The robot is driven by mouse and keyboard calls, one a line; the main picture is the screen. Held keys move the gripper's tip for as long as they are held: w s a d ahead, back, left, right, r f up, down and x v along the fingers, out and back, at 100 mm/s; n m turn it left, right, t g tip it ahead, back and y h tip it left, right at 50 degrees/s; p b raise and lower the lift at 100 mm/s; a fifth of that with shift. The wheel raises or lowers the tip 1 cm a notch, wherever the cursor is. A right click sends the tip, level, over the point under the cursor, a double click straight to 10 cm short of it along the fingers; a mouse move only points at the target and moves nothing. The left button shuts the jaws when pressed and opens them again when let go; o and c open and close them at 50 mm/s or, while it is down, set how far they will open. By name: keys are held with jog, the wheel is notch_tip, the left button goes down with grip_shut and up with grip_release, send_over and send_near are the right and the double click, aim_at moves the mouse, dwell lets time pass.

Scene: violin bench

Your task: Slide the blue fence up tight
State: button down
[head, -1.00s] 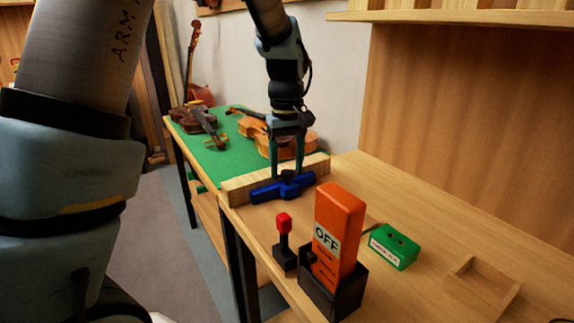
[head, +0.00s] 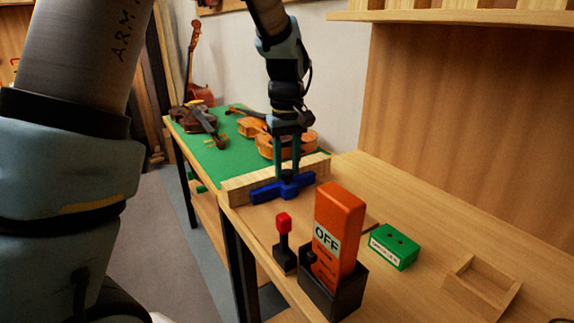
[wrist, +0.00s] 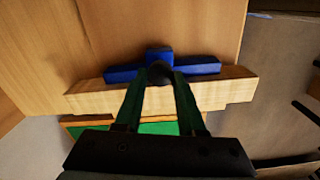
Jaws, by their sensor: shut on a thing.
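The blue fence (head: 268,193) is a bar with a short block at its middle, lying on the bench in front of a pale wooden beam (head: 237,188). In the wrist view the fence (wrist: 124,75) runs along the beam (wrist: 90,101); I cannot tell whether they touch all along. My gripper (head: 289,174) points down over the middle of the fence. Its two green fingers are shut on the dark knob (wrist: 160,73) that stands on the fence. The fingers hide part of the knob and of the beam.
An orange block marked OFF (head: 337,232) in a black holder stands at the front, beside a red-topped black lever (head: 284,238). A green box (head: 394,246) and a wooden tray (head: 458,293) lie to the right. Violins (head: 287,146) lie on a green mat behind the beam.

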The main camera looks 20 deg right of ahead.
aim_at(286, 170)
dwell(0.6)
jog(key=shift+w+p, duration=0.25)
jog(key=shift+p, duration=0.2)
jog(key=c, duration=0.5)
grip_release()
notch_tip(286, 170, up, 11)
jog(key=b, duration=0.1)
jog(key=shift+f, duration=0.1)
